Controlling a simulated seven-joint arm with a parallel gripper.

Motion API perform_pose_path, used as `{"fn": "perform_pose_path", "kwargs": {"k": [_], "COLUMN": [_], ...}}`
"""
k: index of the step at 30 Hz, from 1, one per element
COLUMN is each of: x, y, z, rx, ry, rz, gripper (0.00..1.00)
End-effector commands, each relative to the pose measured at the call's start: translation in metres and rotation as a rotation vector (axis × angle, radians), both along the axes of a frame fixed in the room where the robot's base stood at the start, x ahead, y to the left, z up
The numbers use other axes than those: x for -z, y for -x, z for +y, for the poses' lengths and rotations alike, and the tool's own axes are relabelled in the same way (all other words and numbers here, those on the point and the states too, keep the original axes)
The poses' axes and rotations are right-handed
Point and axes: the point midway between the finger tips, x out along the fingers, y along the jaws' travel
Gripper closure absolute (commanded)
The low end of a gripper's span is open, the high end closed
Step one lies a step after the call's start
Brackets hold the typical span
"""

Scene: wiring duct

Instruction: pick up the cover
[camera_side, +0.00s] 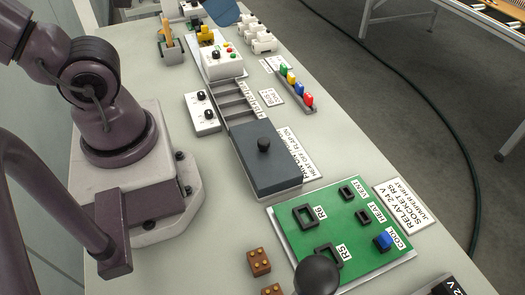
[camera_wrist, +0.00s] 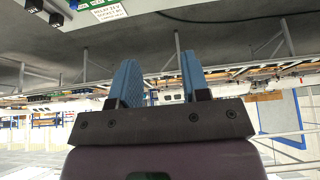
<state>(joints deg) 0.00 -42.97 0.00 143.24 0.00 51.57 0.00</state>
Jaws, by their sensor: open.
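The cover is a dark grey flat lid (camera_side: 268,172) with a round black knob (camera_side: 264,144), lying over the near end of the grey wiring duct (camera_side: 233,100) in the side view. The far part of the duct is uncovered and shows its slots. My gripper (camera_wrist: 160,75) shows in the wrist view, with two blue fingers apart and nothing between them. It is away from the cover, which I cannot make out in the wrist view.
A green relay board (camera_side: 335,225) lies nearer than the cover, a white two-knob box (camera_side: 202,113) to its left. Coloured plugs (camera_side: 297,88) stand to the right of the duct. A black ball (camera_side: 317,275) is at the front.

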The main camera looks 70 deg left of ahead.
Motion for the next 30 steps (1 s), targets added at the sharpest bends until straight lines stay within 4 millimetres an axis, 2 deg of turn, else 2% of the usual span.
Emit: {"fn": "perform_pose_path", "kwargs": {"k": [14, 16, 17, 24, 26, 30], "x": [0.000, 0.000, 0.000, 0.000, 0.003, 0.025], "y": [0.000, 0.000, 0.000, 0.000, -0.001, -0.008], "z": [0.000, 0.000, 0.000, 0.001, 0.003, 0.005], "rx": [0.000, 0.000, 0.000, -0.002, -0.014, -0.025], "ry": [0.000, 0.000, 0.000, 0.000, -0.001, -0.029], "rz": [0.000, 0.000, 0.000, 0.000, 0.015, 0.128], "gripper": [0.57, 0.44, 0.42, 0.42, 0.42, 0.42]}}
